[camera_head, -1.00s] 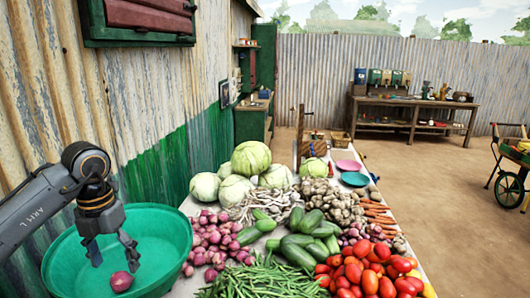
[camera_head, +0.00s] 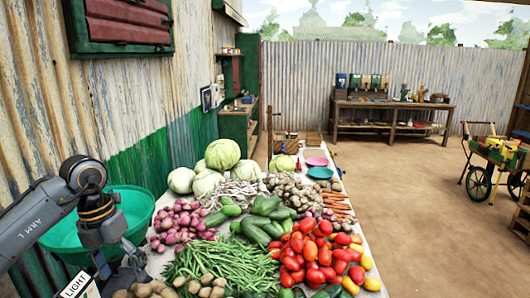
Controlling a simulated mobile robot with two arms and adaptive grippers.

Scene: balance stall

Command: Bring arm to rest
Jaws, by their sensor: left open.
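My left arm (camera_head: 40,222) comes in from the left. Its gripper (camera_head: 116,270) points down and is open, in front of the right side of the green basin (camera_head: 140,202) and near the table's left edge. I see nothing held between its fingers. The arm and gripper hide part of the basin, and no onion shows inside it. My right gripper is not in view.
The table holds red onions (camera_head: 182,222), green beans (camera_head: 212,258), tomatoes (camera_head: 308,255), cabbages (camera_head: 222,154) and potatoes (camera_head: 212,287). A sign (camera_head: 78,287) stands at the lower left. Open ground (camera_head: 410,215) lies right of the table; a wheelbarrow (camera_head: 497,158) stands there.

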